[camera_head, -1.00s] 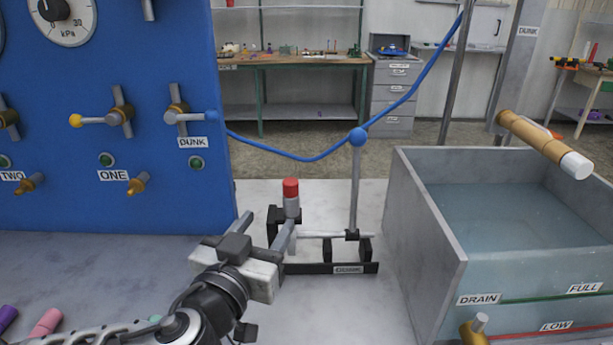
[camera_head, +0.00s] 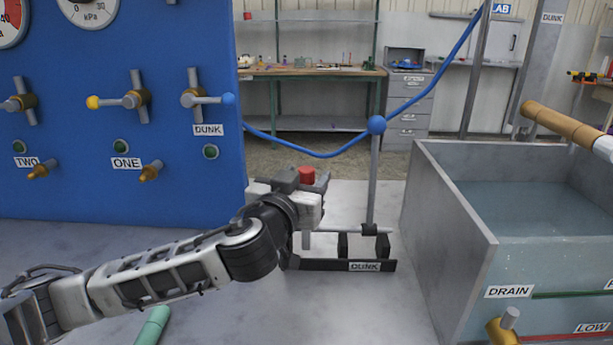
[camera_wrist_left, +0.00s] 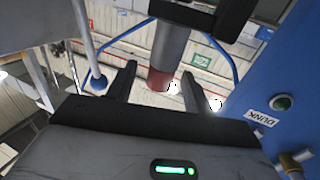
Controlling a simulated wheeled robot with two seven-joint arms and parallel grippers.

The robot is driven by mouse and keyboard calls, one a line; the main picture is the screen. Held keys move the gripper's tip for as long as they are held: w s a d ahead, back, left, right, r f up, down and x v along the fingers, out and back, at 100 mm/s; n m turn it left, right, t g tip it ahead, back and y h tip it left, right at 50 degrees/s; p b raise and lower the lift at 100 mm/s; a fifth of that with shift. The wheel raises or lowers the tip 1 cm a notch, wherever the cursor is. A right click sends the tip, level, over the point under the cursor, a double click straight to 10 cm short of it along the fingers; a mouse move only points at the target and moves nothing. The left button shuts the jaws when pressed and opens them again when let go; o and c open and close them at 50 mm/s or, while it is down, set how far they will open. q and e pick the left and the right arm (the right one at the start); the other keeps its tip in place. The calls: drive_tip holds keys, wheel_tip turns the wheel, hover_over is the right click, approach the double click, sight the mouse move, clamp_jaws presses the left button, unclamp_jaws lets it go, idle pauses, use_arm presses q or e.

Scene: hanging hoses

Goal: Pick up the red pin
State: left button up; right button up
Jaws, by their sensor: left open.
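The red pin (camera_head: 307,175) stands upright in the rack labelled DUNK, and only its red top shows above my left gripper (camera_head: 312,190) in the head view. The gripper body hides most of its grey shaft. In the left wrist view, which is upside down, the pin's red end (camera_wrist_left: 159,79) and grey shaft (camera_wrist_left: 170,45) show between the two dark fingers of my open left gripper (camera_wrist_left: 160,76). A gap shows on both sides, so the fingers are apart from the pin. My right gripper is not in view.
The black rack (camera_head: 340,265) stands on the grey table, with a blue-balled post (camera_head: 374,170) right of the pin. A blue hose (camera_head: 310,154) hangs behind. The blue panel (camera_head: 120,190) is left, the water tank (camera_head: 450,215) right. A green cylinder (camera_head: 154,325) lies in front.

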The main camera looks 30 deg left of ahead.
sight(311, 172)
use_arm(q)
drive_tip(key=w, duration=0.3)
drive_tip(key=shift+w+a+f, duration=0.15)
drive_tip(key=shift+w+a, duration=0.1)
drive_tip(key=c, duration=1.1)
drive_tip(key=shift+o, duration=0.2)
